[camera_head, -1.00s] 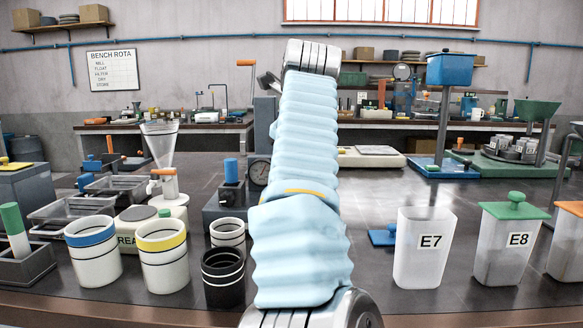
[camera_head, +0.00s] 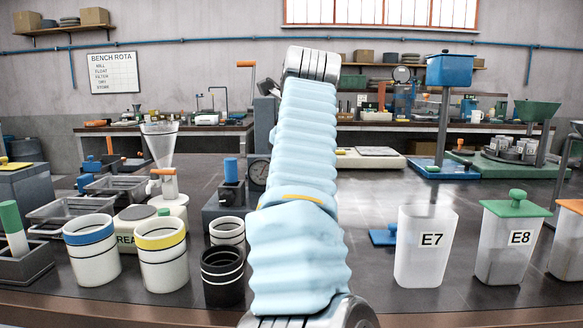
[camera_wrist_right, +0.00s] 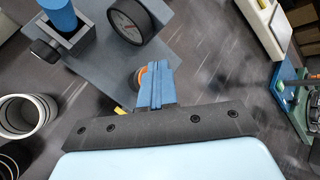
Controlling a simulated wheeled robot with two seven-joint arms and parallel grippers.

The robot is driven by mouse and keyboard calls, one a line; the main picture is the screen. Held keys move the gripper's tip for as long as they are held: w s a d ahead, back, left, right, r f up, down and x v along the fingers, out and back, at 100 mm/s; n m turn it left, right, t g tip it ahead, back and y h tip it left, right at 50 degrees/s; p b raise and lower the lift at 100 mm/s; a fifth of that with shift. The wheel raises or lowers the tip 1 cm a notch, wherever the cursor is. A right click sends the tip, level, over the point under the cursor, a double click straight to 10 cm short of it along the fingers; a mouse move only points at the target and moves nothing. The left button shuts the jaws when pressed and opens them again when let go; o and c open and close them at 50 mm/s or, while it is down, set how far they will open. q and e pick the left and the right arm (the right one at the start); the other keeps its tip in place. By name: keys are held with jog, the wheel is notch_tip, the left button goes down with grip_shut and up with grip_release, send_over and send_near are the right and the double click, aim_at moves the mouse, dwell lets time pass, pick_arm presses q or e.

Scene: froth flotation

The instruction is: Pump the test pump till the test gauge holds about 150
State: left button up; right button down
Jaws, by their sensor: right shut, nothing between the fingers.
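The test pump (camera_head: 224,199) is a dark grey block with an upright blue handle (camera_head: 231,170), left of my arm in the head view. The round test gauge (camera_head: 258,174) beside it is partly covered by my sleeve. In the wrist view the blue handle (camera_wrist_right: 58,14) and gauge (camera_wrist_right: 131,21) show at the upper left; the dial is too oblique to read. My right gripper (camera_wrist_right: 153,72) is shut and empty over the pump's grey base, near the gauge. An orange round part (camera_wrist_right: 138,77) shows partly behind its fingers; I cannot tell whether they touch. My left gripper is out of view.
White buckets with blue (camera_head: 91,249) and yellow (camera_head: 162,256) rims and a black cup (camera_head: 222,277) stand at front left. Containers E7 (camera_head: 425,262) and E8 (camera_head: 510,255) stand at right. Bare bench (camera_head: 390,190) lies behind E7.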

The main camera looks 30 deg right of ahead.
jog(key=shift+f+b, duration=0.35)
jog(key=shift+f, duration=0.15)
dwell(0.6)
jog(key=shift+r+p, duration=1.65)
jog(key=shift+p, duration=0.4)
jog(key=shift+f, duration=0.1)
